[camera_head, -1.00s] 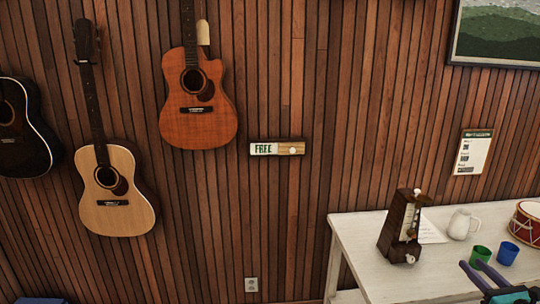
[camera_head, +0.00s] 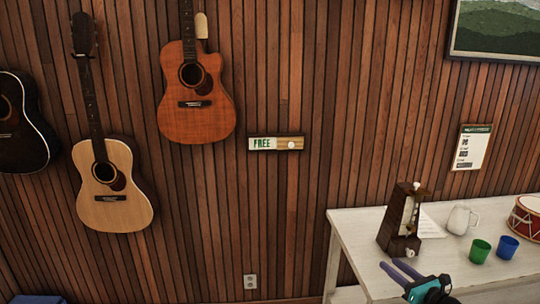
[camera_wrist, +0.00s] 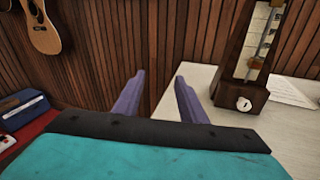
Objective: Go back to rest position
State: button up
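My gripper (camera_head: 402,271) shows in the head view at the bottom, over the front of the white table (camera_head: 352,235). In the wrist view my gripper (camera_wrist: 157,88) has its two purple fingers apart, with nothing between them. The metronome (camera_head: 402,220), a dark wooden pyramid shape, stands upright on the table just behind the gripper. In the wrist view the metronome (camera_wrist: 248,55) stands to the right of the fingers, apart from them.
A white mug (camera_head: 459,219), a green cup (camera_head: 480,251), a blue cup (camera_head: 508,246) and a red drum (camera_head: 527,216) stand right of the metronome. A paper sheet (camera_head: 431,226) lies behind it. Guitars (camera_head: 112,190) and a FREE sign (camera_head: 276,143) hang on the wood wall.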

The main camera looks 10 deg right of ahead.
jog(key=w+a+f+n+g+y+b, duration=0.1)
jog(key=w+a+f+n+g+y, duration=0.15)
jog(key=a+f, duration=0.95)
jog(key=s+a+f+n+g+y+b, duration=0.1)
jog(key=s+a+f+n+g, duration=0.2)
jog(key=a+f, duration=0.55)
jog(key=s+a+f+n+g+y+b, duration=0.1)
jog(key=s+a+f+n+g, duration=0.2)
jog(key=a+f, duration=0.55)
jog(key=s+a+f+n+g+y+b, duration=0.1)
jog(key=s+a+f+n+g+b, duration=0.2)
jog(key=a, duration=0.9)
jog(key=s+a+f+n+g+h, duration=0.25)
jog(key=s+f+n+g, duration=0.2)
jog(key=s+f, duration=0.4)
jog(key=s+a+f+n+g+h, duration=0.1)
jog(key=s+a+f+n+g, duration=0.3)
jog(key=s+f, duration=0.4)
jog(key=s+d+f+n+g+h+b, duration=0.1)
jog(key=s+d+f+n+g+h, duration=0.1)
jog(key=s+d+n+h, duration=0.4)
jog(key=s+d+n, duration=0.4)
jog(key=d+n, duration=0.2)
jog(key=n, duration=0.2)
jog(key=shift+s+f+n, duration=0.35)
jog(key=shift+s+n, duration=0.05)
jog(key=shift+a, duration=0.1)
